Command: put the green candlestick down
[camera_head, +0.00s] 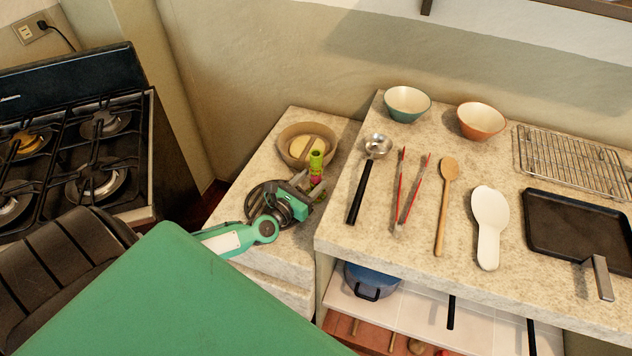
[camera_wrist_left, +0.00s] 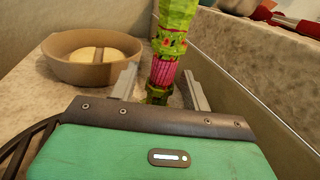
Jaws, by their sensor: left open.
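The green candlestick (camera_head: 317,163) stands upright on the lower stone counter. It is bright green with a pink patterned band, and it also shows in the left wrist view (camera_wrist_left: 166,62). My left gripper (camera_head: 308,184) is open, with one finger on each side of the candlestick's lower part in the left wrist view (camera_wrist_left: 160,88). I see gaps between the fingers and the candlestick. The candlestick's top is cut off in the wrist view and its foot is partly hidden behind the gripper body. My right gripper is not in view.
A tan bowl (camera_head: 282,146) with a pale round thing in it stands beside the candlestick. The higher counter (camera_head: 340,235) rises close on the right, bearing a ladle (camera_head: 358,190), tongs (camera_head: 411,195) and other utensils. A stove (camera_head: 75,150) is at the left.

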